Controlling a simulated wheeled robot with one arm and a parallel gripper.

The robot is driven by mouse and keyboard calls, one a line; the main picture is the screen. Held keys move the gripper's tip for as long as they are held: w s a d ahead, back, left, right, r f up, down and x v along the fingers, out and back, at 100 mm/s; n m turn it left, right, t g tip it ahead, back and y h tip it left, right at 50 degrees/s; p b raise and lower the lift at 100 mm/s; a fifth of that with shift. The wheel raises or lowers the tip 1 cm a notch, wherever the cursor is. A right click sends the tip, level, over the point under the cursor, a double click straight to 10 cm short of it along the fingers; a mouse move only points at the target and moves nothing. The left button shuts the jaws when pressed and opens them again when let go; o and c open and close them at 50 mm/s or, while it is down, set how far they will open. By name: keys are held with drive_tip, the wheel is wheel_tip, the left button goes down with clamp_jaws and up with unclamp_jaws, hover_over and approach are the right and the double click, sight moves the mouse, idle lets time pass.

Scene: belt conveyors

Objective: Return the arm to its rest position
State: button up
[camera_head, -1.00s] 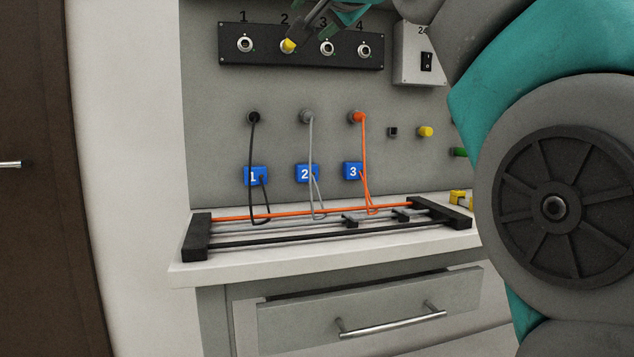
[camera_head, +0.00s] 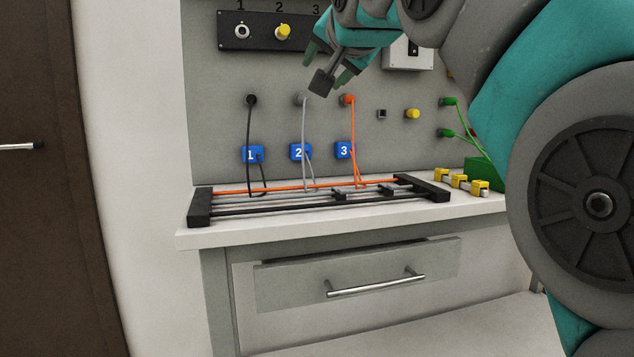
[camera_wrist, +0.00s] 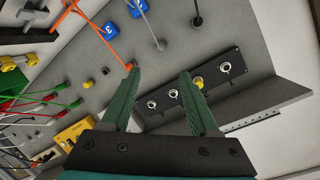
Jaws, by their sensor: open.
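My gripper (camera_head: 332,72) hangs in front of the grey panel in the head view, below the black socket strip (camera_head: 262,45) and near the tops of the grey and orange cables. In the wrist view my gripper (camera_wrist: 158,85) has its two green fingers spread apart with nothing between them. The socket strip (camera_wrist: 163,121) lies beyond the fingers there. A yellow plug (camera_head: 283,32) sits in socket 2; it also shows beside the right finger in the wrist view (camera_wrist: 198,83). My arm hides part of the strip's right side in the head view.
Black, grey and orange (camera_head: 352,135) cables hang by numbered blue blocks (camera_head: 300,152). A rack of rods (camera_head: 320,205) lies on the white counter (camera_head: 300,226). Yellow blocks (camera_head: 459,181) and green cables (camera_head: 450,118) are at right. A drawer (camera_head: 360,272) is below, a brown door (camera_head: 50,180) at left.

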drive_tip(key=s+d+f+n+g+h, duration=0.1)
drive_tip(key=s+d+f+g, duration=0.2)
drive_tip(key=f, duration=0.8)
drive_tip(key=s+d+f+n+g+h, duration=0.1)
drive_tip(key=s+d+f+g, duration=0.15)
drive_tip(key=f, duration=0.85)
drive_tip(key=s+d+f+n+g+h, duration=0.1)
drive_tip(key=s+d+f+g, duration=0.25)
drive_tip(key=f, duration=0.75)
drive_tip(key=s+d+f+n+g, duration=0.1)
drive_tip(key=s+d+f+g, duration=0.1)
drive_tip(key=s+f, duration=0.9)
drive_tip(key=s+d+f+n+g, duration=0.1)
drive_tip(key=s+f+g, duration=0.4)
drive_tip(key=s+f, duration=0.7)
drive_tip(key=s+d, duration=0.1)
drive_tip(key=s, duration=0.3)
drive_tip(key=shift+s+d+g, duration=0.25)
drive_tip(key=shift+d+g, duration=0.05)
